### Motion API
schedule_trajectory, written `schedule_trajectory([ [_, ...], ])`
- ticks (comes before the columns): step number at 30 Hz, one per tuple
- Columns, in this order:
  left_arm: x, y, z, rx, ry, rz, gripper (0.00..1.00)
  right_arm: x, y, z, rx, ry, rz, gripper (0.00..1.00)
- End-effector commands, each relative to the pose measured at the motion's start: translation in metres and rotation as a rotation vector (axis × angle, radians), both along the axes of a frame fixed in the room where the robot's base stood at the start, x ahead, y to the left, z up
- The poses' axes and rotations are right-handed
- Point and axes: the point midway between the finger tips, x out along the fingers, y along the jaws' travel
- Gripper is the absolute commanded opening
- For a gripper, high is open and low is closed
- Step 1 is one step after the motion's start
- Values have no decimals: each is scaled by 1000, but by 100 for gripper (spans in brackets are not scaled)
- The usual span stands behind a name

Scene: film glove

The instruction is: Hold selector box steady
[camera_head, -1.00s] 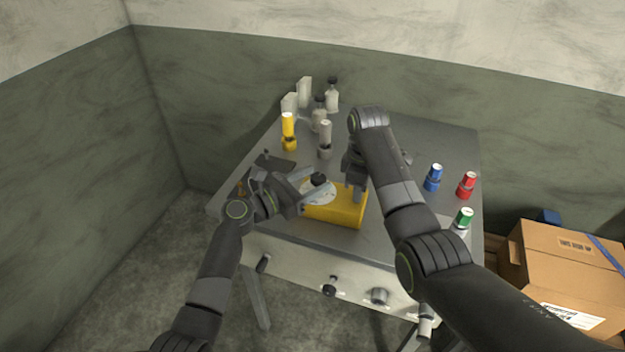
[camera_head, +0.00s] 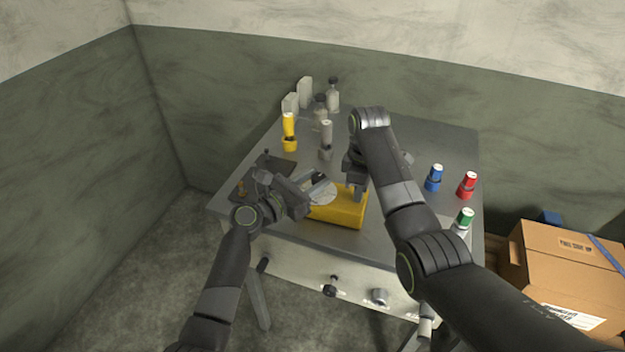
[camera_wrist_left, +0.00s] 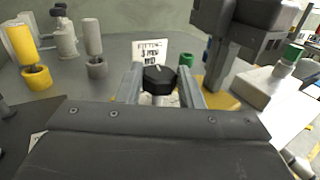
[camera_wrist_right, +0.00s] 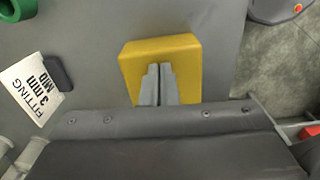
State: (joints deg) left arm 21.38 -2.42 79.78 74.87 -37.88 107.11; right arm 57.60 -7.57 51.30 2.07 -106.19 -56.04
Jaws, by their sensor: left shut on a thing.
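The selector box (camera_head: 337,210) is yellow, with a pale round dial (camera_head: 321,194) and a black knob on top, near the table's front edge. My left gripper (camera_head: 319,181) is shut on the black knob (camera_wrist_left: 159,78), one finger on each side in the left wrist view. My right gripper (camera_head: 358,196) is at the right end of the box. In the right wrist view its fingers (camera_wrist_right: 158,72) are together in front of the yellow box (camera_wrist_right: 185,50), with nothing visible between them. I cannot tell whether the tips touch the box.
Blue (camera_head: 434,177), red (camera_head: 467,184) and green-topped (camera_head: 464,219) containers stand at right. A carton (camera_head: 565,265) is right of the table.

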Motion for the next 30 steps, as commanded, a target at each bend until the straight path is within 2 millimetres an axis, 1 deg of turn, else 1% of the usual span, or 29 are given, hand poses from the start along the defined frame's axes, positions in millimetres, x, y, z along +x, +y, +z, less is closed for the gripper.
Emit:
schedule_trajectory([
  [1,-3,-3,-2,-5,3,32,11,-2,-1,-7,-1,9,-3,0],
  [9,-3,-5,-3,-5,6,183,11,-2,0,-7,1,10,-2,0],
  [22,-3,-4,-3,-5,7,212,11,-2,0,-7,1,10,-2,0],
  [23,-3,-4,-3,-5,7,212,36,-2,0,-7,1,10,-2,0],
  [27,-3,-3,-2,-5,5,213,54,-2,0,-7,1,10,-2,0],
  [30,-3,-3,-2,-3,3,213,55,-3,0,-7,0,10,-2,0],
])
